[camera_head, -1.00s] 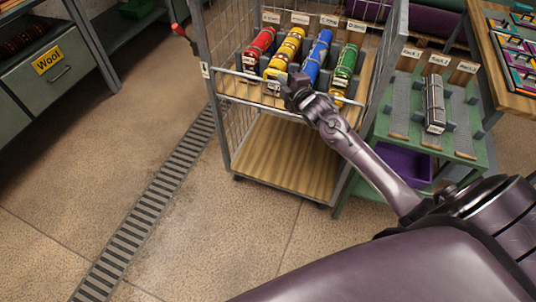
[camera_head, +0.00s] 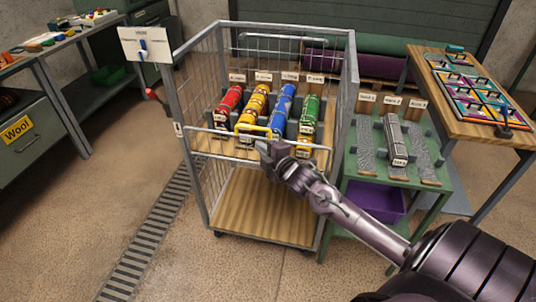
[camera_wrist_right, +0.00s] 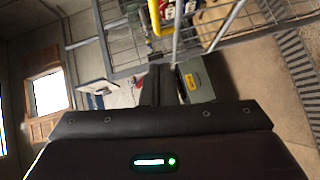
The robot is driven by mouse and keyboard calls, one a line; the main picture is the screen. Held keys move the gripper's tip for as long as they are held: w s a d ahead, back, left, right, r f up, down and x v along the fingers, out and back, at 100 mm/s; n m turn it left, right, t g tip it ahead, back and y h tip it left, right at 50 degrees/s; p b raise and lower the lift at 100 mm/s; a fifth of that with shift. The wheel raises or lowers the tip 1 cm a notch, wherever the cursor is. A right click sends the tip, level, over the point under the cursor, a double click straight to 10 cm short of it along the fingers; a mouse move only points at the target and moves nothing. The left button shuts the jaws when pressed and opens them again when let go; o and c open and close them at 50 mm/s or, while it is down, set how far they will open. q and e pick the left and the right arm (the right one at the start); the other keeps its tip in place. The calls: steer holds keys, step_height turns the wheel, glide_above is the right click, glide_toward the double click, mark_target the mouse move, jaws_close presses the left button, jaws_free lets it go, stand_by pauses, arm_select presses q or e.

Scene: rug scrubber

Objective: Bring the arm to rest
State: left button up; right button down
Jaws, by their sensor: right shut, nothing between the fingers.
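My right gripper (camera_head: 268,151) is at the front of the wire cart (camera_head: 214,180), overlapping its front rail in the head view. Its fingers are shut and empty, and they also show in the right wrist view (camera_wrist_right: 156,84). My right arm reaches in from the lower right. I cannot tell whether the gripper touches the rail. My left gripper is not in view.
The cart holds red (camera_head: 229,104), yellow (camera_head: 253,108), blue (camera_head: 281,111) and green (camera_head: 308,116) rollers. To its right stands a green rack (camera_head: 350,170) with a grey roller (camera_head: 395,140), then a wooden table (camera_head: 440,70). A Wool drawer (camera_head: 18,131) is at left. Floor in front is clear.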

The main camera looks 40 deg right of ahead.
steer(key=shift+s+r, duration=0.2)
steer(key=shift+s, duration=1.25)
steer(key=shift+a, duration=0.1)
